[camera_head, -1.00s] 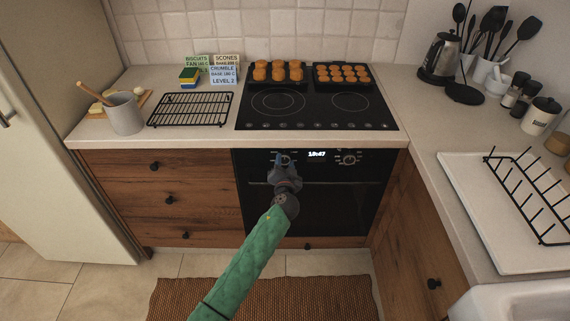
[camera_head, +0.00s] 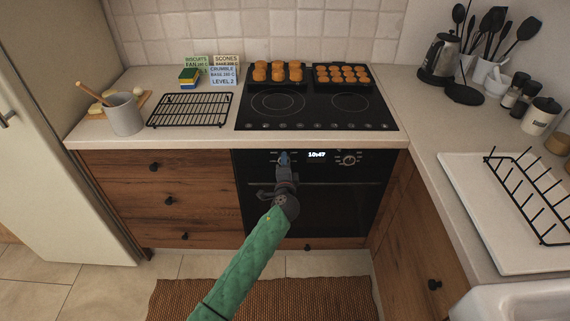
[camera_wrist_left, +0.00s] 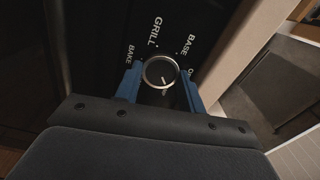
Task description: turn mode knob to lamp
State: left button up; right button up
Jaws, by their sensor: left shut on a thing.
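The mode knob (camera_wrist_left: 160,73) is a round black knob with a pale metal rim and a light pointer line, in the left wrist view. White labels around it read GRILL, BASE and BAKE, with another label partly hidden; I see no lamp label. My left gripper (camera_wrist_left: 162,88) has its blue fingers on both sides of the knob and is shut on it. In the head view the left gripper (camera_head: 284,160) reaches the left part of the oven's control panel (camera_head: 333,158) and hides the knob. The right gripper is not in view.
The oven (camera_head: 330,205) has a display reading 10:47 and a second knob (camera_head: 349,160) to the right. Its door handle runs below the panel. The hob (camera_head: 315,115) above carries two trays of baked goods. Wooden drawers (camera_head: 185,200) stand to the left.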

pick_arm(q)
jog(key=shift+m, duration=0.8)
jog(key=shift+d+f+m, duration=0.1)
jog(key=shift+m, duration=0.2)
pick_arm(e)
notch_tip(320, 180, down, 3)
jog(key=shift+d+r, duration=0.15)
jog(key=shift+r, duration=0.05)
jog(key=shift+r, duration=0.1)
pick_arm(q)
jog(key=o, duration=1)
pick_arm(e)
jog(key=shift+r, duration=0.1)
pick_arm(q)
jog(key=shift+s, duration=0.2)
jog(key=s+b, duration=0.1)
jog(key=s, duration=0.6)
jog(key=shift+s+b, duration=0.2)
jog(key=shift+b, duration=0.1)
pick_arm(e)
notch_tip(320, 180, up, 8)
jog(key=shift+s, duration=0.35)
